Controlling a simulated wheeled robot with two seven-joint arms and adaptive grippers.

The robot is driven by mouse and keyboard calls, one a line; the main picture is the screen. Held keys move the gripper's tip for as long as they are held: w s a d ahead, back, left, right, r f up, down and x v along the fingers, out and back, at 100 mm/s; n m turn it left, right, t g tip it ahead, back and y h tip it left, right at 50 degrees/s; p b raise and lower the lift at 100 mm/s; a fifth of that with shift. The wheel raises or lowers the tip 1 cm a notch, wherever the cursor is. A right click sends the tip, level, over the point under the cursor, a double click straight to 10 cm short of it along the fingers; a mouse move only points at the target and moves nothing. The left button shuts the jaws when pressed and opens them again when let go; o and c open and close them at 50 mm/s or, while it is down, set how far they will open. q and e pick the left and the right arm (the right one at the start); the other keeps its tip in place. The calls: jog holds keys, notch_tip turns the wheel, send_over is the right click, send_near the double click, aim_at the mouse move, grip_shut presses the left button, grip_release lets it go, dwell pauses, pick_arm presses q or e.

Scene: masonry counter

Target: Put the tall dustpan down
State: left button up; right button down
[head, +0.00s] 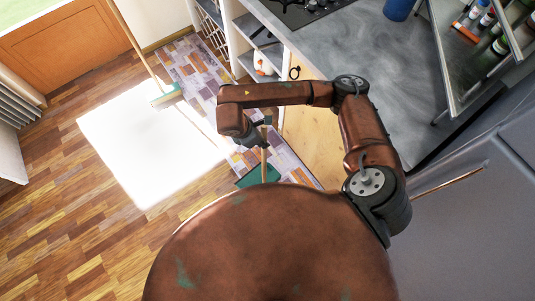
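The tall dustpan has a green pan (259,174) and a thin wooden handle (264,160). The pan is low in the head view, over or on the patterned rug, partly hidden by my body. I cannot tell whether it touches the floor. My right gripper (263,137) reaches in from the right and is at the upper part of the handle, with its dark fingers closed around it. The finger gap itself is small and hard to see. My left gripper is not in view.
A broom (166,94) with a long handle leans at upper left. A patterned rug (197,65) runs beside the counter (345,45) and its open shelves with a spray bottle (263,64). A grey appliance (480,220) stands at right. The wood floor (60,190) at left is free.

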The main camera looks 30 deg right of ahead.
pick_arm(q)
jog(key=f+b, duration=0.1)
jog(key=b, duration=0.1)
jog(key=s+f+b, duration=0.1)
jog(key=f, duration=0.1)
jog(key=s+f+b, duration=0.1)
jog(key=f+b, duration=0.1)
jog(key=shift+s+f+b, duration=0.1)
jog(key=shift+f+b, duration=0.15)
jog(key=shift+b, duration=0.1)
pick_arm(e)
jog(key=w+d+f+m, duration=0.1)
jog(key=w+d+f, duration=0.7)
jog(key=d+f, duration=0.2)
notch_tip(320, 180, down, 3)
jog(key=shift+w+d+r, duration=0.15)
jog(key=shift+w+d, duration=0.05)
jog(key=shift+w, duration=0.1)
jog(key=c, duration=1.8)
grip_release()
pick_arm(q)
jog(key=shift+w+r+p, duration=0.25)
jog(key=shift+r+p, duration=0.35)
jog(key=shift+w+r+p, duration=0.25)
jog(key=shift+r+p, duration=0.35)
pick_arm(e)
jog(key=v, duration=1.2)
jog(key=shift+w, duration=0.25)
